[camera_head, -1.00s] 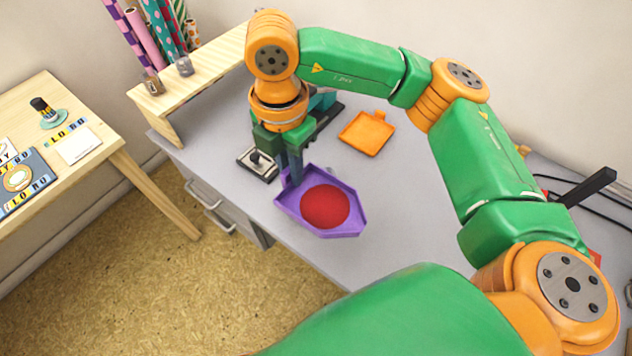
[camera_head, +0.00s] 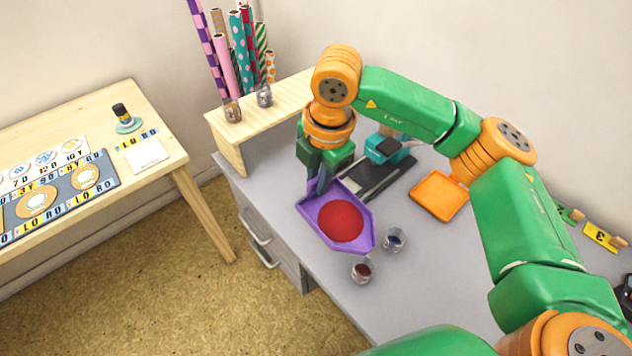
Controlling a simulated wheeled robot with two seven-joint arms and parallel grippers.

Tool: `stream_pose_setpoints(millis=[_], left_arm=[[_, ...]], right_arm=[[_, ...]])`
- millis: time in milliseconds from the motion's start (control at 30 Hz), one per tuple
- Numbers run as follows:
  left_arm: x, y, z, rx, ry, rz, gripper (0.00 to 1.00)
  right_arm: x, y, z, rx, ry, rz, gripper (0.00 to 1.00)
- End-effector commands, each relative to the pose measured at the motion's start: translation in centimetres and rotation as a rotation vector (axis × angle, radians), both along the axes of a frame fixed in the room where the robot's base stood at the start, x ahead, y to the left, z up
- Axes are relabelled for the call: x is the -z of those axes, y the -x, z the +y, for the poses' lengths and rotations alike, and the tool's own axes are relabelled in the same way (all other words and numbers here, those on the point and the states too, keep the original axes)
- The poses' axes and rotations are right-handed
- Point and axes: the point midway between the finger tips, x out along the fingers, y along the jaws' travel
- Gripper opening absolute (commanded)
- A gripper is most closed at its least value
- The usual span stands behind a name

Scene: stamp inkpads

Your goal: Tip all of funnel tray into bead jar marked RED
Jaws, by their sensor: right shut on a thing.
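The purple funnel tray (camera_head: 363,243) holds a flat round heap of red beads (camera_head: 341,221). Its pointed spout faces toward the front right, close to two small clear jars. The nearer jar (camera_head: 362,269) has red contents, and the other jar (camera_head: 395,240) has dark blue contents. No label can be read on either jar. My right gripper (camera_head: 320,186) is shut on the tray's back left wall. The tray looks about level; whether it touches the desk I cannot tell. My left gripper is not in view.
An orange tray (camera_head: 439,195) lies to the right on the grey desk (camera_head: 320,279). A dark device with a teal part (camera_head: 384,150) stands behind the purple tray. A wooden shelf (camera_head: 262,117) with paper rolls is at the back left. A yellow card (camera_head: 604,237) lies at far right.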

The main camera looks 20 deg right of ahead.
Motion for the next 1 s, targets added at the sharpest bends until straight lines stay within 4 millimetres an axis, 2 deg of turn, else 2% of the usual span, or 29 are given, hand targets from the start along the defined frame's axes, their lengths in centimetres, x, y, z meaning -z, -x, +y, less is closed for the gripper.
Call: stream_pose_setpoints(millis=[33, 900, 1000], left_arm=[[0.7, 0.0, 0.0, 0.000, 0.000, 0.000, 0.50], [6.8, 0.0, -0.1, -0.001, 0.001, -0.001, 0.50], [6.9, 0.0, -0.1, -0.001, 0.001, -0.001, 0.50]], right_arm=[[0.4, 0.1, 0.0, -0.002, -0.004, -0.013, 0.00], [1.1, 1.7, -0.7, 0.000, -0.097, -0.237, 0.00], [0.8, 1.9, -0.8, 0.002, -0.104, -0.253, 0.00]])
